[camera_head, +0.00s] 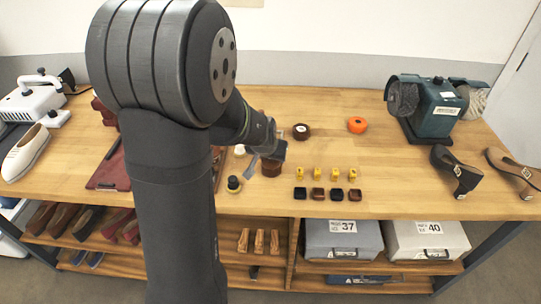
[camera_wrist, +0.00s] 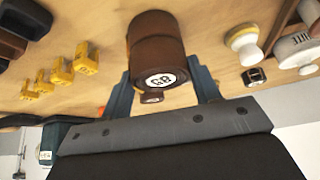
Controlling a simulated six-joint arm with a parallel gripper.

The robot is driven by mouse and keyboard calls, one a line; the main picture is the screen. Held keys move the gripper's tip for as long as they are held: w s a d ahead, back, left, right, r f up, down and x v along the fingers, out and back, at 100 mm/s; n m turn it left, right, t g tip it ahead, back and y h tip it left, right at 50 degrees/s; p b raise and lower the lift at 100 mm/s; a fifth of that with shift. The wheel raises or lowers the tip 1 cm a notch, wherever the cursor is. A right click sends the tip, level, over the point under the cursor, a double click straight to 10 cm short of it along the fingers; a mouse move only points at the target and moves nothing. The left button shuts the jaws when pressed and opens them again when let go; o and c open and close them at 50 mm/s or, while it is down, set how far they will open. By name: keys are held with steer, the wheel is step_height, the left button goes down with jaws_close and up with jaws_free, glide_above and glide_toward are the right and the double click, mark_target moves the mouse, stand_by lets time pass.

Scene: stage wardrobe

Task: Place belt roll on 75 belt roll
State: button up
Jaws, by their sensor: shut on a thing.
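My gripper (camera_head: 272,154) is low over the front middle of the table. Its two fingers (camera_wrist: 162,86) are shut on a brown belt roll, one on each side. The roll (camera_wrist: 157,50) is upright and shows a white round label whose number I cannot read surely. In the head view the brown roll (camera_head: 271,169) shows partly below the gripper. A seam crosses its side in the wrist view; I cannot tell whether a second roll is under it. Another dark brown roll (camera_head: 301,131) stands behind and to the right, also seen small between the fingers (camera_wrist: 152,97).
Yellow blocks (camera_head: 317,174) and dark blocks (camera_head: 318,194) stand in rows to the right. An orange roll (camera_head: 357,125) and a green grinding machine (camera_head: 436,108) are further right. Bare wood lies between.

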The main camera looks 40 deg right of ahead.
steer(key=shift+f, duration=0.2)
steer(key=o, duration=1)
steer(key=shift+r, duration=0.1)
steer(key=shift+r, duration=0.25)
steer(key=v, duration=1.2)
steer(key=shift+f, duration=0.1)
steer(key=x, duration=1.2)
steer(key=shift+f, duration=0.2)
steer(key=shift+r, duration=0.1)
